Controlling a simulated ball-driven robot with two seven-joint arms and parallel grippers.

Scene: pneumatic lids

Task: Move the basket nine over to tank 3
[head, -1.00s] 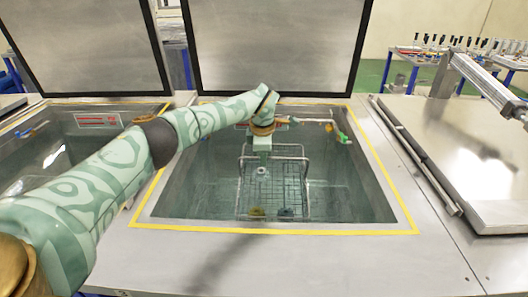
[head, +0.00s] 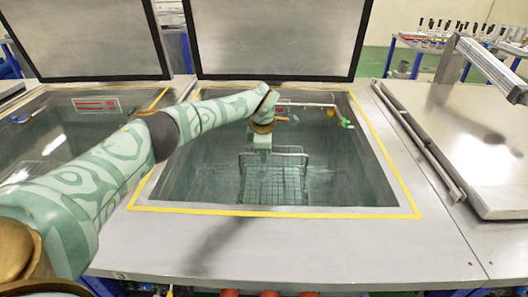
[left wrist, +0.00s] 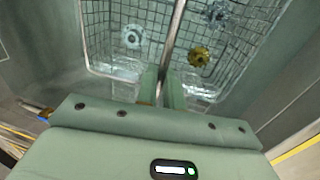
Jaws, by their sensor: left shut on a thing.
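The wire basket (head: 276,188) hangs upright inside the middle open tank (head: 180,175), its lower part looking submerged in greenish liquid. My left gripper (head: 263,153) is shut on the top bar of its handle. In the left wrist view my left gripper (left wrist: 162,88) has the metal bar between its fingers. Below it is the basket's mesh (left wrist: 105,60), holding a yellow gear-like part (left wrist: 199,57) and two grey ones (left wrist: 132,36). I cannot read a number on the basket or the tanks. My right gripper is not in view.
Another open tank (head: 75,130) with liquid lies to the left. Raised lids (head: 275,35) stand behind both tanks. A closed lid (head: 480,155) covers the station on the right. A rod with a green and yellow fitting (head: 345,122) sits at the middle tank's back right.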

